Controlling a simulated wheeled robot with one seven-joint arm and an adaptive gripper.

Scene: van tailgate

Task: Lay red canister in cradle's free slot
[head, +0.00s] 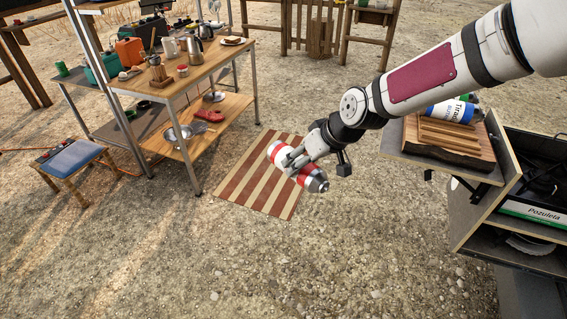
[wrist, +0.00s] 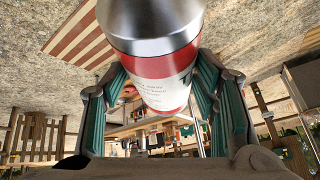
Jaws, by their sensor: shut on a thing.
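The red canister (head: 311,179), with a white label band and silver end, is in my gripper (head: 296,161), held in the air above the striped mat in the head view. In the wrist view the canister (wrist: 160,60) fills the upper middle, with my gripper's (wrist: 165,100) teal-lined fingers pressing its two sides. The wooden cradle (head: 437,147) sits on the shelf at the right in the head view, with ridges across it. A blue and white canister (head: 452,111) lies at its back, with a green one (head: 466,97) partly seen behind. The front grooves look empty. My gripper is left of the cradle, well apart.
A wooden table (head: 190,70) with pots and mugs stands at the left. A blue stool (head: 70,158) is near it. Gravel ground between is open.

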